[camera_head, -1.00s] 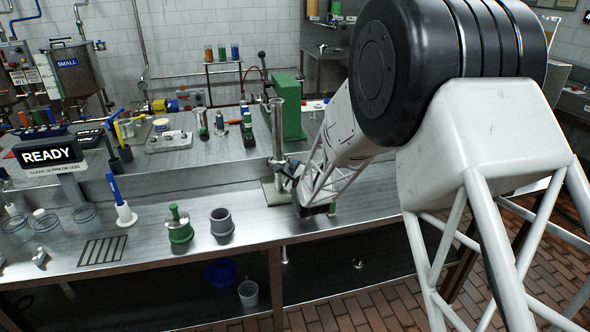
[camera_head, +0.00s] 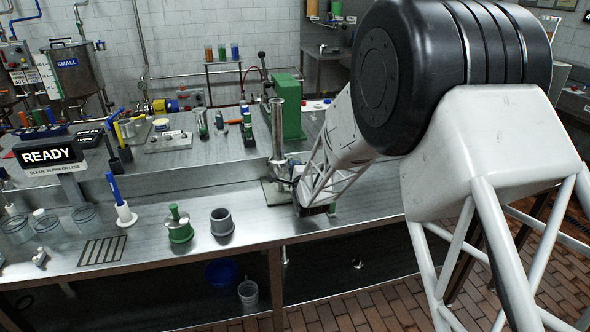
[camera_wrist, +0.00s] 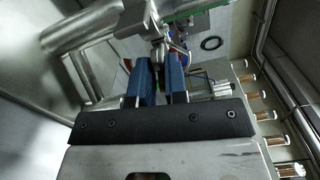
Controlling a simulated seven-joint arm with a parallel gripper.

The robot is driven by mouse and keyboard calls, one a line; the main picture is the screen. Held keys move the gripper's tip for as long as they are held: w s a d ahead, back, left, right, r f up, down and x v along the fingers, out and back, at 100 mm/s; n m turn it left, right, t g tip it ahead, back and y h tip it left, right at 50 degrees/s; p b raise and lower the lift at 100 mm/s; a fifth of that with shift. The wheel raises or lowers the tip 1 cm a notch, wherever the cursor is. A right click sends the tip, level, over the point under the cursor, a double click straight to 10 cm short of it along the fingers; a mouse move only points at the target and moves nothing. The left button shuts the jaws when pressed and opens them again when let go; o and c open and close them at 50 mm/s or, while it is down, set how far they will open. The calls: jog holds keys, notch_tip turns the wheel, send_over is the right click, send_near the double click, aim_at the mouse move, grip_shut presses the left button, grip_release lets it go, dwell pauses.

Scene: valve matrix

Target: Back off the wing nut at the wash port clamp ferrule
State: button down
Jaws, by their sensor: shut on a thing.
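My gripper (camera_wrist: 160,70) has blue fingers and is shut on a small metal piece at the clamp, which I take to be the wing nut (camera_wrist: 159,48); the fingers partly hide it. A shiny steel pipe fitting with the clamp (camera_wrist: 125,24) lies just beyond the fingertips in the wrist view. In the head view the upright steel pipe (camera_head: 277,130) stands on a plate on the bench, and my gripper is at its lower part, largely hidden by my own arm. The nut itself is too small to make out there.
The steel bench (camera_head: 150,255) holds a green-based fitting (camera_head: 179,225), a grey cup (camera_head: 222,222) and a blue-handled brush (camera_head: 118,200) to the left. A green press-like stand (camera_head: 288,105) is behind the pipe. The bench front between cup and pipe is clear.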

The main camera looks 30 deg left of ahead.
dwell(0.3)
jog(key=c, duration=1.3)
grip_release()
jog(key=shift+o, duration=0.2)
jog(key=shift+s, duration=0.1)
jog(key=v, duration=0.7)
jog(key=shift+s+d, duration=0.25)
jog(key=shift+d, duration=0.05)
jog(key=shift+o, duration=0.3)
